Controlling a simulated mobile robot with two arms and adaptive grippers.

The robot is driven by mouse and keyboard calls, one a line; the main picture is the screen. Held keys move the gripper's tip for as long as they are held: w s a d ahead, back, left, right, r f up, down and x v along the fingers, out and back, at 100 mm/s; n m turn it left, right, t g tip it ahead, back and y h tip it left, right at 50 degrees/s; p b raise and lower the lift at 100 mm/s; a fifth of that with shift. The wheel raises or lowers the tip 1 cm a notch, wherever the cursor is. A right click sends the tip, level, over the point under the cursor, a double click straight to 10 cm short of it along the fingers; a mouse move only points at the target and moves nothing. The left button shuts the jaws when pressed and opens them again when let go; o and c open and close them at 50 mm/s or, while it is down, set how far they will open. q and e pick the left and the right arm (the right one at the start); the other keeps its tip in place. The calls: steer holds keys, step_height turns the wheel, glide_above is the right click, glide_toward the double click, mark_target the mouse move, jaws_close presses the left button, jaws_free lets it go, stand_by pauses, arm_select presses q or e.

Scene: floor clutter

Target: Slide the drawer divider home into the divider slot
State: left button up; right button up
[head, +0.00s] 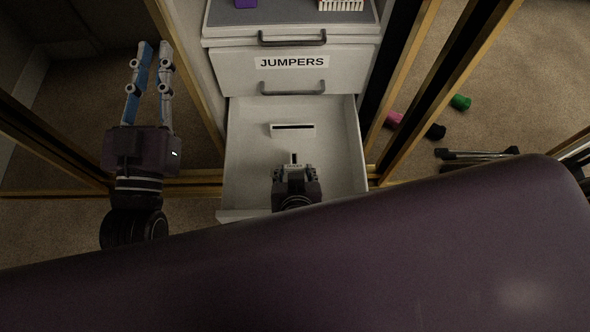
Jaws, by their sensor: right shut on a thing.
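The divider slot (293,133) is a small white block with a dark slit, standing inside the open drawer (245,170). My right gripper (294,167) is over the drawer, in front of the slot block and apart from it. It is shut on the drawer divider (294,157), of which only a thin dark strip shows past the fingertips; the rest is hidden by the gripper.
A closed drawer labelled JUMPERS (292,63) is behind the open one. Above it are a purple item (246,3) and a white slatted item (341,4). Wooden frame posts (407,80) flank the drawers. Pink, black and green pieces (460,102) lie on the carpet at right.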

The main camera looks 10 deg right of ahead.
arm_select(q)
steer(key=shift+w+a+f+g+p, duration=0.15)
steer(key=shift+f+g, duration=0.3)
steer(key=shift+f, duration=0.4)
steer(key=shift+w+f+g+p, duration=0.15)
steer(key=shift+f+g, duration=0.3)
steer(key=shift+f, duration=0.35)
arm_select(e)
steer(key=shift+r, duration=0.2)
stand_by(0.3)
arm_select(q)
steer(key=shift+s+a+f+g+y+p, duration=0.15)
steer(key=shift+f+g, duration=0.1)
steer(key=shift+f, duration=0.3)
steer(key=shift+w+f+g+y+p, duration=0.1)
steer(key=shift+f+g+y, duration=0.15)
steer(key=shift+f, duration=0.35)
steer(key=shift+s+a+f+g+y+p, duration=0.1)
steer(key=shift+f+g, duration=0.2)
steer(key=shift+f, duration=0.25)
arm_select(e)
steer(key=shift+r, duration=0.25)
stand_by(0.4)
arm_select(q)
steer(key=shift+a+f+g, duration=0.15)
steer(key=shift+f+g, duration=0.35)
steer(key=shift+f, duration=0.35)
arm_select(e)
steer(key=shift+r, duration=0.1)
stand_by(0.3)
